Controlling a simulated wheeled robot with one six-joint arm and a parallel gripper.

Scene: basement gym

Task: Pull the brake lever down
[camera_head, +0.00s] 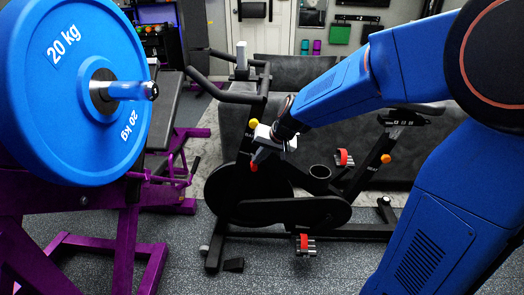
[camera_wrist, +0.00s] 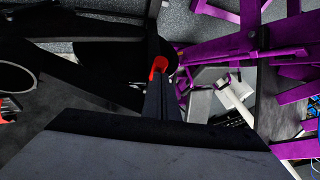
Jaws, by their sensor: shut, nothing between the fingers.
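The brake lever (camera_head: 254,166) shows as a small red tip on the black exercise bike (camera_head: 300,212), low on the frame under the handlebar. Its red end also shows in the wrist view (camera_wrist: 158,66), above the middle. My gripper (camera_head: 260,155) is shut and empty, pointing down just above the red tip in the head view. I cannot tell whether the fingers touch the lever. The gripper and its pale wrist part hide some of the lever and the frame around it.
A yellow knob (camera_head: 253,124) sits beside my gripper, and the black handlebar (camera_head: 225,88) rises above it. A blue weight plate (camera_head: 70,100) on a purple rack (camera_head: 125,240) stands close on the left. A dark sofa (camera_head: 300,75) is behind the bike.

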